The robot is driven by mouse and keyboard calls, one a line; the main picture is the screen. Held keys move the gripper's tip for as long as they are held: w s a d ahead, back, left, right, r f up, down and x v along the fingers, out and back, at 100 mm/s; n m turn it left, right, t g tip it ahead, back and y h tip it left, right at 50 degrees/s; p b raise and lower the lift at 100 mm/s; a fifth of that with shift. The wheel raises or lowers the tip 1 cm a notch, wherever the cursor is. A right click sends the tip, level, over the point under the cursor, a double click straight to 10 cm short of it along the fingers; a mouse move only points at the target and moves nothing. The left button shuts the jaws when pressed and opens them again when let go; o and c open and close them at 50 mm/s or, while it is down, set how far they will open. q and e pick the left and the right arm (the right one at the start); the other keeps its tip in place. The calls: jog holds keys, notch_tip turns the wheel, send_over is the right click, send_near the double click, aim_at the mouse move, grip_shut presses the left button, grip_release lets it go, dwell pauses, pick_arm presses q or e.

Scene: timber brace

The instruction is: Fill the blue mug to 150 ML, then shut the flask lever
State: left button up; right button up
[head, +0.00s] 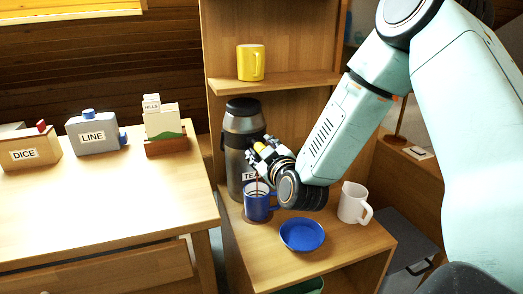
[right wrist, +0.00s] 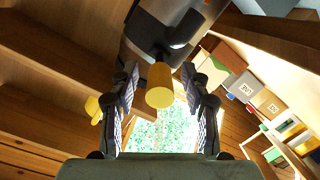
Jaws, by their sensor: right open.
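The blue mug (head: 257,207) stands upright on a small brown mat in front of the flask (head: 240,122), a dark grey and black one whose label is partly hidden. A thin brown stream (head: 257,186) runs down into the mug. The liquid level and any marks are not readable. My right gripper (head: 262,152) is at the flask's front, above the mug. In the right wrist view, its open fingers (right wrist: 160,95) stand either side of the flask's yellow lever end (right wrist: 160,88), with gaps on both sides. My left gripper is not in view.
A blue dish (head: 302,234) and a white mug (head: 354,203) stand on the same wooden shelf. A yellow mug (head: 250,62) stands on the shelf above. Boxes labelled DICE (head: 30,152) and LINE (head: 93,137) are on the left table (head: 120,205).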

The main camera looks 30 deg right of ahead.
jog(key=v, duration=0.7)
jog(key=shift+s, duration=0.2)
jog(key=shift+a+r, duration=0.1)
